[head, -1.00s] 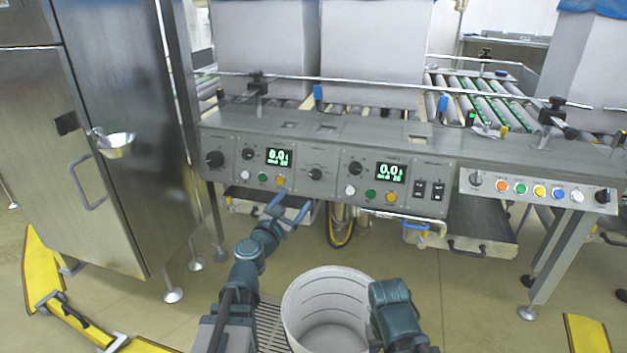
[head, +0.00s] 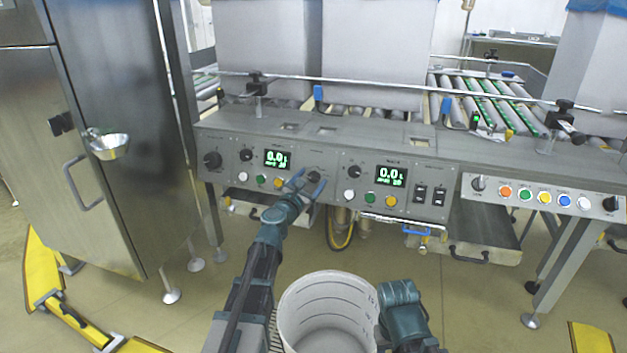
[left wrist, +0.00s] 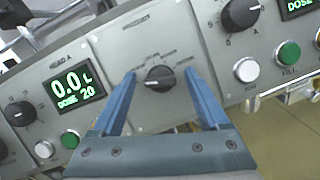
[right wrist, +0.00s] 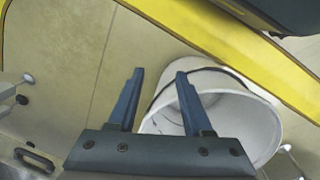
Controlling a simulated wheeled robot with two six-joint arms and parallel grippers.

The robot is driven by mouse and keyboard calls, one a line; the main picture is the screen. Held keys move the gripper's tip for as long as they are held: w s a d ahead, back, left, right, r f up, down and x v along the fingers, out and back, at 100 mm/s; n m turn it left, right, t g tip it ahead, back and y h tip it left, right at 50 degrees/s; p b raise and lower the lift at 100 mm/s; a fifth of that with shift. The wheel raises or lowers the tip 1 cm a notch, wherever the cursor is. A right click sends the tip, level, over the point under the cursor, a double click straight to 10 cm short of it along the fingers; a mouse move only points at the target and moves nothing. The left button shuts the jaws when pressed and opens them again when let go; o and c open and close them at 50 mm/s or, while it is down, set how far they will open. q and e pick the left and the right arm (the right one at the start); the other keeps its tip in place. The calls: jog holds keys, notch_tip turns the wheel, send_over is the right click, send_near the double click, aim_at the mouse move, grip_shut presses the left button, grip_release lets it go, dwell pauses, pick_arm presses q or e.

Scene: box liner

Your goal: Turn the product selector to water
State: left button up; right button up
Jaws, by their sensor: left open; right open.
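The selector knob (left wrist: 160,78) is a black rotary knob on the grey panel between the two green dose displays, with several small labelled positions around it too small to read. In the head view the knob (head: 315,177) sits just beyond my left fingertips. My left gripper (left wrist: 167,80) is open, its blue fingers on either side of the knob in the picture; I cannot tell whether they touch it. It also shows in the head view (head: 308,185). My right gripper (right wrist: 160,75) is open and empty, low near the white bucket (right wrist: 240,118).
The left dose display (head: 277,159) and right dose display (head: 391,176) read 0.0. Other knobs and coloured buttons (head: 371,198) lie close by on the panel. A steel cabinet (head: 110,220) stands at left. The bucket (head: 290,310) stands in front of me.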

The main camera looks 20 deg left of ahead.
pick_arm(q)
grip_shut()
dwell(0.4)
